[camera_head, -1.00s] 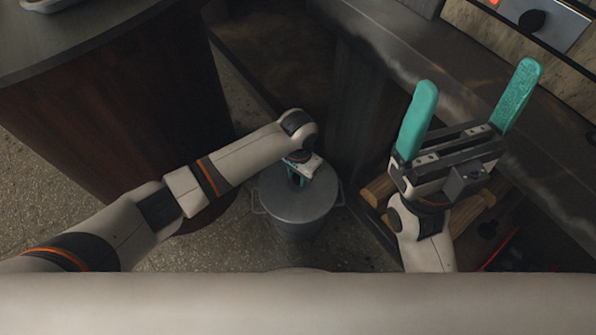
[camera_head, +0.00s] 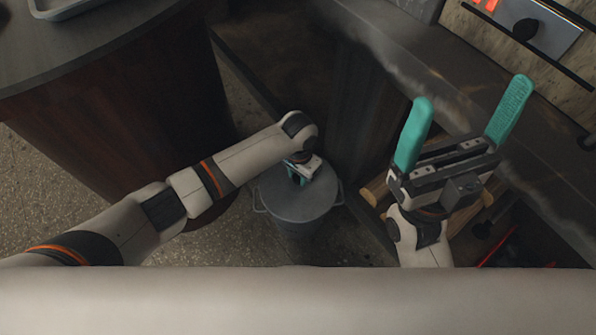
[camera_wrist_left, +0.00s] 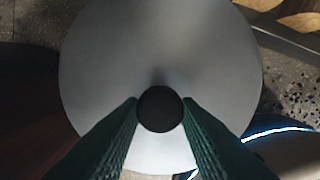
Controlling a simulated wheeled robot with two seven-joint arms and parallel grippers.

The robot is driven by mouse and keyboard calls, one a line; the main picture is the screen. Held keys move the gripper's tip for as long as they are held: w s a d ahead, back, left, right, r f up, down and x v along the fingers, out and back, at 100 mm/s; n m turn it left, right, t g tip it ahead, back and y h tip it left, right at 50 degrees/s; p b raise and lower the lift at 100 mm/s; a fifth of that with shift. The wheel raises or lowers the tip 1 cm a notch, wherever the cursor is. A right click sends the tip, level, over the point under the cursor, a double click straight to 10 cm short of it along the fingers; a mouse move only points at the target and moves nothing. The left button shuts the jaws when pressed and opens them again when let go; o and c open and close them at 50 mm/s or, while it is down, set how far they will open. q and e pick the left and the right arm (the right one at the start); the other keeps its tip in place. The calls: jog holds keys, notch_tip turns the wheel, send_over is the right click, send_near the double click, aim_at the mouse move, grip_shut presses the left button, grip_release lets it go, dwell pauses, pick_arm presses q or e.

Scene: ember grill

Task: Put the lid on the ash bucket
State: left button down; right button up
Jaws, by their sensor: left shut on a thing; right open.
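The grey round lid (camera_head: 318,198) lies over the top of the ash bucket (camera_head: 300,228), which stands on the floor with a handle at each side. From above I cannot tell whether the lid is fully seated on the rim. My left gripper (camera_head: 300,178) points down over the lid and is shut on its knob. In the left wrist view the dark round knob (camera_wrist_left: 160,108) sits between the green fingertips, above the pale lid disc (camera_wrist_left: 160,50). My right gripper (camera_head: 460,125) is raised at the right, open and empty, well away from the bucket.
A dark round-sided counter (camera_head: 120,110) with a metal tray (camera_head: 65,8) stands at the left. The grill's stone ledge (camera_head: 440,95) runs along the right, with wood logs (camera_head: 375,190) below it. Speckled floor (camera_head: 60,200) is free at the lower left.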

pick_arm(q)
jog(key=shift+f+p, duration=0.1)
jog(key=shift+p, duration=0.35)
dwell(0.6)
jog(key=c, duration=1)
grip_release()
jog(key=o, duration=0.5)
